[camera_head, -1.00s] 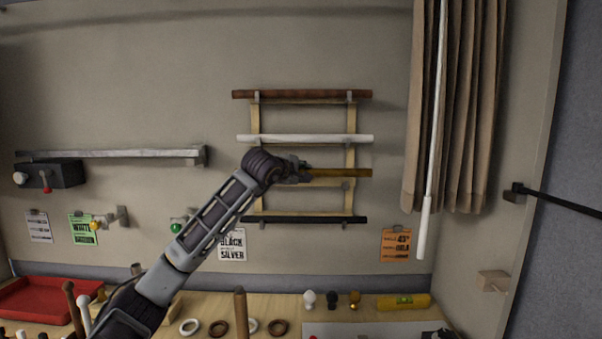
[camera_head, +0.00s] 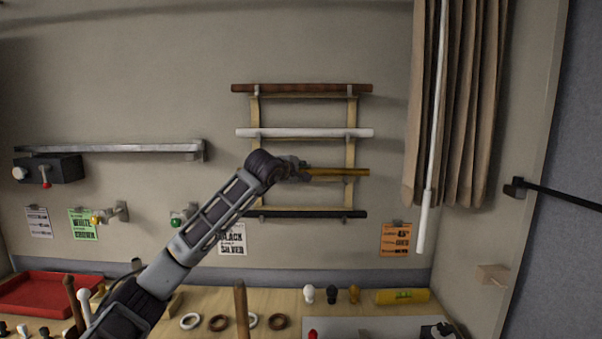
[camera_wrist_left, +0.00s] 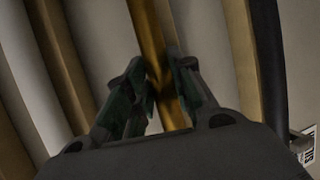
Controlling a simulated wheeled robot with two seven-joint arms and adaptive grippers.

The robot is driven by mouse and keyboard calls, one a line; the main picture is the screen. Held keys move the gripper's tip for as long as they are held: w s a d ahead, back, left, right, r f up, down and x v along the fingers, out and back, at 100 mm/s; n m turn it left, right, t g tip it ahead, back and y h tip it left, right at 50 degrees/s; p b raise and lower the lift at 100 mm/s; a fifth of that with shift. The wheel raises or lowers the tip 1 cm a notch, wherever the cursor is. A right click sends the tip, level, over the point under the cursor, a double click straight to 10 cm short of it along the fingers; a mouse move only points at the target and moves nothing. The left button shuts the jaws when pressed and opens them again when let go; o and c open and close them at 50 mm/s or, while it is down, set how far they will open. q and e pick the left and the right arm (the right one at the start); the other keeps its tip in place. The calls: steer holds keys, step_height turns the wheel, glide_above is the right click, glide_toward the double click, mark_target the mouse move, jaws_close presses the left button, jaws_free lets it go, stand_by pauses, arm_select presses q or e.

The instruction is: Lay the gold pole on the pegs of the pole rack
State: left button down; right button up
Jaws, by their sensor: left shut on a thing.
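The pole rack (camera_head: 351,153) is a pale wooden frame on the wall. It bears a brown pole (camera_head: 300,88), a white pole (camera_head: 300,133) and a black pole (camera_head: 315,214). The gold pole (camera_head: 345,172) lies level across the rack between the white and black poles. My left gripper (camera_head: 303,171) is shut on it; the arm hides its left part. In the left wrist view the gold pole (camera_wrist_left: 150,35) runs between the fingers (camera_wrist_left: 160,92). Whether it touches the pegs cannot be told. My right gripper is not in view.
A brown curtain (camera_head: 465,110) with a white wand (camera_head: 425,210) hangs right of the rack. A metal rail (camera_head: 110,149) is on the wall at left. Below, the bench holds a red tray (camera_head: 35,291), rings, knobs and a yellow level (camera_head: 402,297).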

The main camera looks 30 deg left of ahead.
arm_select(q)
steer(key=shift+f, duration=0.3)
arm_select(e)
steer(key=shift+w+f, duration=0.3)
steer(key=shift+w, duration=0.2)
arm_select(q)
steer(key=c, duration=1.1)
jaws_free()
steer(key=shift+c, duration=0.2)
steer(key=v, duration=1.2)
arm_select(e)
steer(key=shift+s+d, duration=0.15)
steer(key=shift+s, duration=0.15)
arm_select(q)
steer(key=shift+r, duration=0.1)
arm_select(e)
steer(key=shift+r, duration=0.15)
arm_select(q)
step_height(320, 180, up, 9)
steer(key=p, duration=0.9)
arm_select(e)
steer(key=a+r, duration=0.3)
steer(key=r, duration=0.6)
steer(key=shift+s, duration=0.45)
